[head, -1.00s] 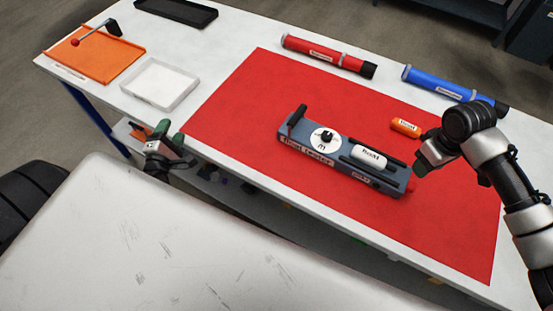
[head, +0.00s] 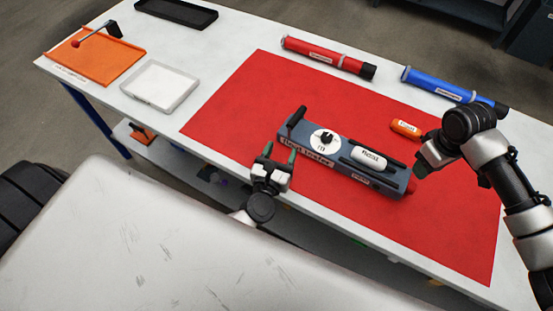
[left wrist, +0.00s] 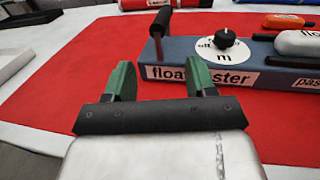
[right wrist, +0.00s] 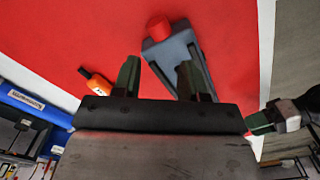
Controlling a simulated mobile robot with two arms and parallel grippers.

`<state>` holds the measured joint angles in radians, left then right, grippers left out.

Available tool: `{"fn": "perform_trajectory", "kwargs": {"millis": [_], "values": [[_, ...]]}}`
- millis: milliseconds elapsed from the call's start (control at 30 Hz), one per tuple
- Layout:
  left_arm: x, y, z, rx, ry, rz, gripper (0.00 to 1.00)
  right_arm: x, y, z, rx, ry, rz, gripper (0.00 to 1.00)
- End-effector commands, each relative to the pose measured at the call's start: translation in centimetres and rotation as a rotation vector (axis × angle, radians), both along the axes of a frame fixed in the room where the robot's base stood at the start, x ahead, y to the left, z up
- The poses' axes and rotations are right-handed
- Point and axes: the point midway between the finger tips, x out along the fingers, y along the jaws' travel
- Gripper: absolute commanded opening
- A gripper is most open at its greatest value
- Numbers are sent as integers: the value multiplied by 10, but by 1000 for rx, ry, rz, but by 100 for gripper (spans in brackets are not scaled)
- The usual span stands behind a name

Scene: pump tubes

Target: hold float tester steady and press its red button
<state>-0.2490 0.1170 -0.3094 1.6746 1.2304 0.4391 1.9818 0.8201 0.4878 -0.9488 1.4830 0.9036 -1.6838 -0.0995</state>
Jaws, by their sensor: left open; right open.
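The float tester (head: 315,158) is a blue-grey block on the red mat (head: 230,105), with a dial, a black handle at its left end and a white float (head: 368,158) in its cradle. Its red button (head: 411,186) is at the right end; it shows in the right wrist view (right wrist: 158,27). My left gripper (head: 279,152) is open and empty, just in front of the tester's left part; the left wrist view shows the handle (left wrist: 160,24) ahead of its fingers. My right gripper (head: 420,165) is open and empty near the button end, apart from it.
An orange float (head: 405,128) lies behind the tester. A red tube (head: 325,56) and a blue tube (head: 440,84) lie along the back. A white tray (head: 160,86), an orange tray (head: 95,57) and a black tray (head: 177,12) stand at the left. The mat's left part is clear.

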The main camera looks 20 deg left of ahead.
Motion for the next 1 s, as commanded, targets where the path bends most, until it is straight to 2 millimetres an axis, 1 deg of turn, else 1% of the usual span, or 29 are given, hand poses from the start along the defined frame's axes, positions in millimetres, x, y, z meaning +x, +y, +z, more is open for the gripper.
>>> {"fn": "perform_trajectory", "kwargs": {"millis": [33,200,400,600,833,867,1000], "values": [[11,1,1,0,-3,1,56,0,0,0,0,0,0,43],[43,4,1,2,-2,1,56,0,0,0,0,0,0,43],[69,6,0,3,0,1,56,0,0,0,0,0,0,43],[79,7,0,2,1,0,56,0,0,0,0,0,0,43],[79,7,0,2,1,0,56,0,0,0,0,0,0,43],[79,7,0,2,1,0,55,0,0,0,0,0,0,43],[79,7,0,2,1,0,33,0,0,0,0,0,0,43]]}}
